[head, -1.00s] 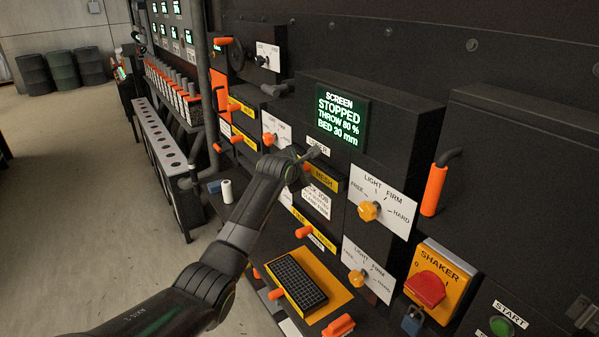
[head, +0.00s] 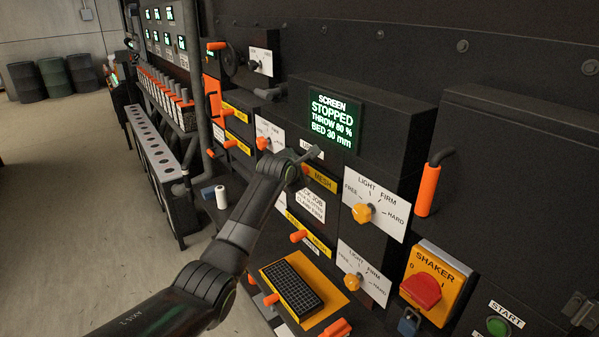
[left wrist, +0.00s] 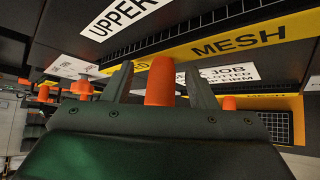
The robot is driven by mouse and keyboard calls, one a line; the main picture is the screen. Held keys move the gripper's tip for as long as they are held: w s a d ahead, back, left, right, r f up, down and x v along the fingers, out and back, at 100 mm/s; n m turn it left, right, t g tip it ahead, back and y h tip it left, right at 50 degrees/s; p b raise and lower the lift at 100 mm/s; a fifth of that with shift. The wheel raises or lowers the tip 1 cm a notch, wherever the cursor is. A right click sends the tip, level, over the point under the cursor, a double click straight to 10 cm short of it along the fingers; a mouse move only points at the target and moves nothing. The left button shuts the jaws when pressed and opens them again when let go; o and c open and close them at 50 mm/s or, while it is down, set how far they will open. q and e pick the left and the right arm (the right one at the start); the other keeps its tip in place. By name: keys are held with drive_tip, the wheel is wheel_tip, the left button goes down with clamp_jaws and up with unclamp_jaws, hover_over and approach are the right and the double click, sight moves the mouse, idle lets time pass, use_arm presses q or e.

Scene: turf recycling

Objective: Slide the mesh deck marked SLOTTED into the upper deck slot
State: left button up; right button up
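A yellow-fronted mesh deck (head: 322,181) sits at the upper slot, under a white UPPER label (left wrist: 122,14). In the left wrist view its front (left wrist: 240,38) reads MESH; the word before is mostly hidden, ending in what looks like D. A strip of dark mesh shows above this front. My left gripper (head: 314,156) is at this deck. In the left wrist view its two fingers (left wrist: 160,84) are apart on either side of the orange handle (left wrist: 160,79), with gaps on both sides. My right gripper is out of view.
Below is another yellow MESH front (head: 318,246) with an orange handle (head: 298,236). A dark mesh panel on a yellow plate (head: 331,287) lies lower down. Clamp dials (head: 363,212) and the red SHAKER switch (head: 421,290) are to the right. The screen (head: 332,122) reads STOPPED.

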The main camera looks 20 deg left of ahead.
use_arm(q)
drive_tip(key=shift+f, duration=0.3)
drive_tip(key=shift+s+a+r, duration=0.1)
drive_tip(key=shift+s+r, duration=0.3)
drive_tip(key=shift+s, duration=0.15)
drive_tip(key=b+v, duration=0.5)
drive_tip(key=v, duration=1.1)
drive_tip(key=shift+r, duration=0.25)
drive_tip(key=shift+f, duration=0.1)
